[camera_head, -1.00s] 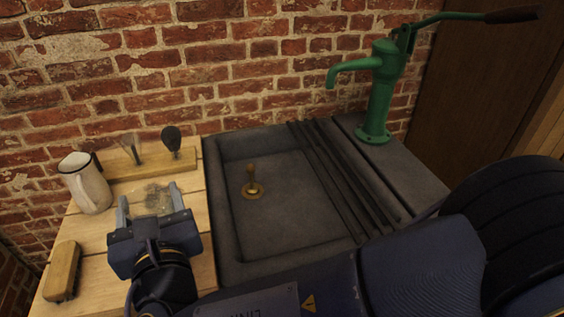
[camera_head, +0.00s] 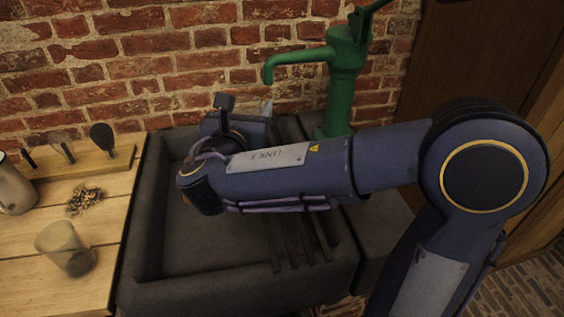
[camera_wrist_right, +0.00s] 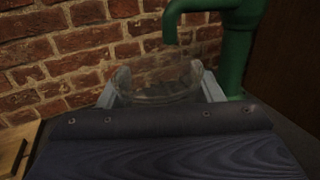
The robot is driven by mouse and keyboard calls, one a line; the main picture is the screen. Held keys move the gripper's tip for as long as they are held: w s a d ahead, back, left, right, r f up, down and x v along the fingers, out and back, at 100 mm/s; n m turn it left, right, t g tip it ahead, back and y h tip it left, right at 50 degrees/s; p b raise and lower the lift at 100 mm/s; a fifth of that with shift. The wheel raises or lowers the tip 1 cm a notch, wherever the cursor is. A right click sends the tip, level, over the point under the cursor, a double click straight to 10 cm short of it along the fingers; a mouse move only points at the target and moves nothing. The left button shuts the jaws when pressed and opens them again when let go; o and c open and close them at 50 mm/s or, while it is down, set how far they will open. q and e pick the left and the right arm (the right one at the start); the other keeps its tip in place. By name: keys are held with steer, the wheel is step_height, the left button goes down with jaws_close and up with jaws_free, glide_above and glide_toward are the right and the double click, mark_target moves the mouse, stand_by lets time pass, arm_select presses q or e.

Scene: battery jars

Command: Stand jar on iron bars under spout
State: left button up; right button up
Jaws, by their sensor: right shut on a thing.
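My right gripper (camera_head: 245,105) is over the back of the sink, left of the green pump's spout (camera_head: 280,62). In the right wrist view it is shut on a clear glass jar (camera_wrist_right: 135,82), with one finger at each side. The jar looks upright, just below and slightly left of the spout (camera_wrist_right: 174,22). Dark shapes show through its glass; I cannot tell whether they are inside. The dark iron bars (camera_head: 300,236) cross the sink and are partly hidden by my right arm. Whether the jar touches them is hidden. My left gripper is not in view.
The stone sink (camera_head: 150,235) has open room at its left. On the wooden bench stand another glass jar (camera_head: 65,247), a pale jug (camera_head: 14,188) and a tool rack (camera_head: 90,166), beside dark crumbs (camera_head: 85,200). A brick wall is close behind.

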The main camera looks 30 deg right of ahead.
steer(key=w+d+f+b, duration=0.2)
steer(key=w+d+f, duration=0.7)
steer(key=f, duration=0.3)
steer(key=shift+w+d+f+b, duration=0.2)
steer(key=shift+w+f+b, duration=0.1)
steer(key=shift+w+f, duration=0.1)
steer(key=shift+f, duration=0.1)
steer(key=shift+f+b, duration=0.15)
steer(key=shift+b, duration=0.15)
steer(key=o, duration=1.1)
